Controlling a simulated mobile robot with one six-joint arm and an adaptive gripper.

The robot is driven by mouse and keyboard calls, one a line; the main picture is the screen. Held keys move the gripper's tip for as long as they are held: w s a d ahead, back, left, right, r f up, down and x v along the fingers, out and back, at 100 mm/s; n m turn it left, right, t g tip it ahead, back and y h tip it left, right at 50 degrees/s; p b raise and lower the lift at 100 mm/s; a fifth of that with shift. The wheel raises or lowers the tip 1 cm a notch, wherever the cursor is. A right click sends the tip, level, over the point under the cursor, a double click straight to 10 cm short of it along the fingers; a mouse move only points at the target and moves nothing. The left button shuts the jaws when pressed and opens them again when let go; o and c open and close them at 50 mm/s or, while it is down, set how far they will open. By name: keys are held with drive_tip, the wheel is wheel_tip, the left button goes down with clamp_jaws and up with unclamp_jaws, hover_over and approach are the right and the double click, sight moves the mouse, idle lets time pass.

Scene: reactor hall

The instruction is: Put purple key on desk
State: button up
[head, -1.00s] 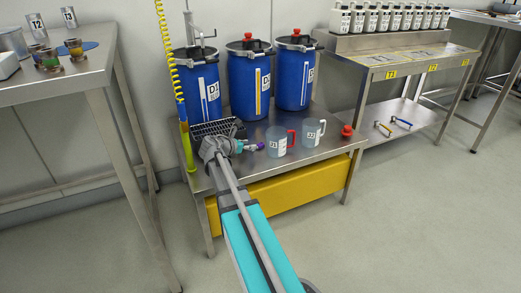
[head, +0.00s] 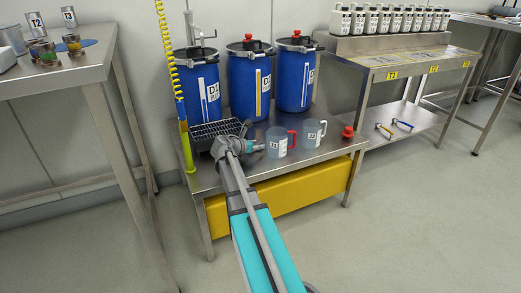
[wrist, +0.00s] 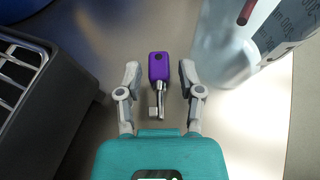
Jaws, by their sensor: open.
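In the wrist view the purple key (wrist: 158,66) lies on the steel bench top, its purple head up in the picture and its metal shaft pointing down toward my gripper's body. My gripper (wrist: 159,74) is open, with one finger on each side of the purple head and a gap on both sides. In the head view my gripper (head: 257,146) is low over the drum bench (head: 222,176), left of the red-handled jug; the key is hidden there. I cannot tell which surface is the desk.
A red-handled jug (head: 277,144) and a white-handled jug (head: 312,134) stand just right of my gripper. A dark grated tray (head: 212,133) is at its left, with blue drums (head: 249,85) behind. Other steel tables stand left (head: 70,77) and right (head: 400,62).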

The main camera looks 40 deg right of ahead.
drive_tip(key=shift+b+x, duration=0.45)
drive_tip(key=shift+x, duration=1.1)
clamp_jaws()
